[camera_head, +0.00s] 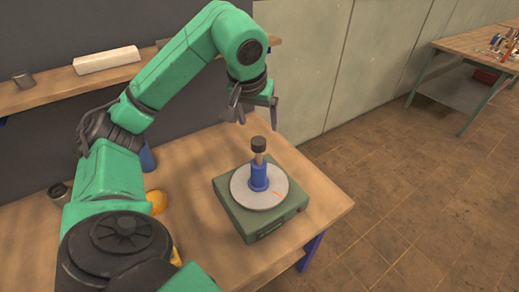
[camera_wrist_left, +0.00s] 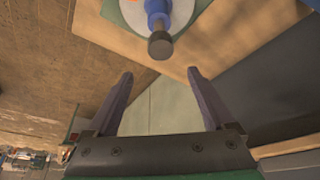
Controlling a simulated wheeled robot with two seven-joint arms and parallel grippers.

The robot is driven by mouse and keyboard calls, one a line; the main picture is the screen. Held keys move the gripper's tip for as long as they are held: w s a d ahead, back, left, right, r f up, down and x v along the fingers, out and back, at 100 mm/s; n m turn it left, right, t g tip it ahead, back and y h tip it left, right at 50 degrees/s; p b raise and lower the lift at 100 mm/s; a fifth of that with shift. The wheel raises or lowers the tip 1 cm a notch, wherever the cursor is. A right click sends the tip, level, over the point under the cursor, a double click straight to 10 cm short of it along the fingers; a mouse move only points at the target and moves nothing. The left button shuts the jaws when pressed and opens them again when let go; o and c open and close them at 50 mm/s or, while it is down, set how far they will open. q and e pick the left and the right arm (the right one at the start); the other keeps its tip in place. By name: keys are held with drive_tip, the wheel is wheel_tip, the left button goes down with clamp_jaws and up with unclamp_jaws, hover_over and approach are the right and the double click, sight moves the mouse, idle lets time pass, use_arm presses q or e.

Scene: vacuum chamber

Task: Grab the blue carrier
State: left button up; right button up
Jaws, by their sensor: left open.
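The blue carrier (camera_head: 259,178) stands upright on a round grey plate (camera_head: 240,188) on top of a green box (camera_head: 262,223). A tan stem with a dark cap (camera_head: 258,144) rises from it. In the left wrist view the carrier (camera_wrist_left: 156,10) is at the top edge, with the dark cap (camera_wrist_left: 160,46) pointing towards the camera. My left gripper (camera_head: 257,121) is open and empty, above the cap and apart from it. In the left wrist view its fingertips (camera_wrist_left: 160,73) are spread, with the cap beyond them. My right gripper is not in view.
The green box sits near the right end of a wooden table (camera_head: 325,200). Yellow (camera_head: 157,202) and blue (camera_head: 148,158) objects lie partly behind my left arm. Another table (camera_head: 470,45) stands far right.

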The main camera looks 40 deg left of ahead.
sight(260, 140)
use_arm(q)
drive_tip(key=f, duration=0.2)
drive_tip(key=d+f, duration=0.1)
drive_tip(key=shift+s+f, duration=0.1)
drive_tip(key=shift+s, duration=0.25)
drive_tip(key=shift+x, duration=0.9)
drive_tip(key=f, duration=0.1)
drive_tip(key=w+a, duration=0.1)
drive_tip(key=f+p, duration=0.1)
drive_tip(key=shift+w+a+f, duration=0.25)
drive_tip(key=shift+w+f, duration=0.05)
drive_tip(key=shift+w, duration=0.05)
drive_tip(key=x, duration=0.1)
drive_tip(key=p+x, duration=0.1)
drive_tip(key=x, duration=0.1)
drive_tip(key=shift+s+a, duration=0.1)
drive_tip(key=shift+s, duration=0.1)
drive_tip(key=shift+f, duration=0.45)
drive_tip(key=shift+w, duration=0.1)
drive_tip(key=c, duration=1.4)
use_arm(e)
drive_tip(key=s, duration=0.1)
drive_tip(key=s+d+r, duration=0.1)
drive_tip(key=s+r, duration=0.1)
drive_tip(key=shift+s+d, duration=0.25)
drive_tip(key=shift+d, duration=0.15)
